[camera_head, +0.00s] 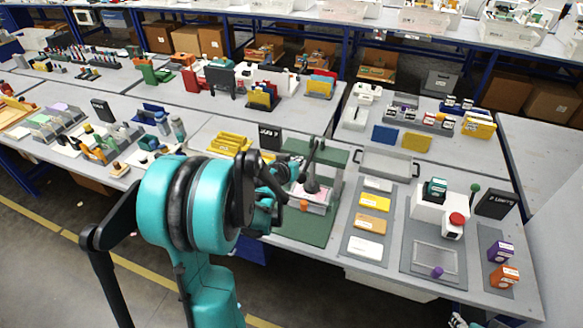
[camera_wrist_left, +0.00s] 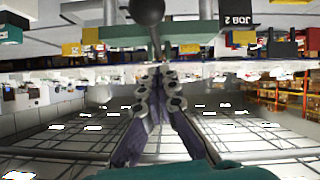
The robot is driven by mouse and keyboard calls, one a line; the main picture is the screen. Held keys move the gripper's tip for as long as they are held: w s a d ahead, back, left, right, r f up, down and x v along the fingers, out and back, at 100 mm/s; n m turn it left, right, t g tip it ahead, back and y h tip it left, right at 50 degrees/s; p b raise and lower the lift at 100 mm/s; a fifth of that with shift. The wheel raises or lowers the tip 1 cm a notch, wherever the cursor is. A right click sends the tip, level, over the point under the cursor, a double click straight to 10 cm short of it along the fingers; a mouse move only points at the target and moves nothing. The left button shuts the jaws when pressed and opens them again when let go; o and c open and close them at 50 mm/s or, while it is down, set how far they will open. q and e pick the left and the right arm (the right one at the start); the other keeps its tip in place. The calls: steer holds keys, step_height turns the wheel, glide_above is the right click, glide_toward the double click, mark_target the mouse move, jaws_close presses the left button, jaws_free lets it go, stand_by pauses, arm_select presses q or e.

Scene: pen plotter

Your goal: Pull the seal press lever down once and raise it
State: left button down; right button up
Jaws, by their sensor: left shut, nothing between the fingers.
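The seal press stands on a green base plate (camera_head: 318,230) with a green frame (camera_head: 330,155) behind. Its dark lever (camera_head: 311,152) rises steeply, near upright, in the head view. A dark stamp part sits low over a white and pink block (camera_head: 310,200). My left gripper (camera_head: 293,168) is beside the lever, partly hidden by my own arm. In the left wrist view my left gripper (camera_wrist_left: 162,72) is shut and empty, its tips just below the green frame (camera_wrist_left: 95,38). The lever's dark ball knob (camera_wrist_left: 147,11) shows beyond the tips; contact cannot be told. My right gripper is not in view.
A black job sign (camera_head: 270,137) and yellow trays (camera_head: 229,144) stand behind and left of the press. To the right are a grey mat with cards (camera_head: 368,225) and a white device with a red button (camera_head: 456,219). A grey tray (camera_head: 385,164) lies behind them.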

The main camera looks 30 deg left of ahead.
arm_select(q)
steer(key=shift+s+d+f+b, duration=0.1)
steer(key=shift+d+f+b, duration=0.15)
steer(key=shift+f, duration=0.8)
steer(key=shift+d+f+b, duration=0.15)
steer(key=shift+f+b, duration=0.1)
steer(key=shift+f, duration=0.8)
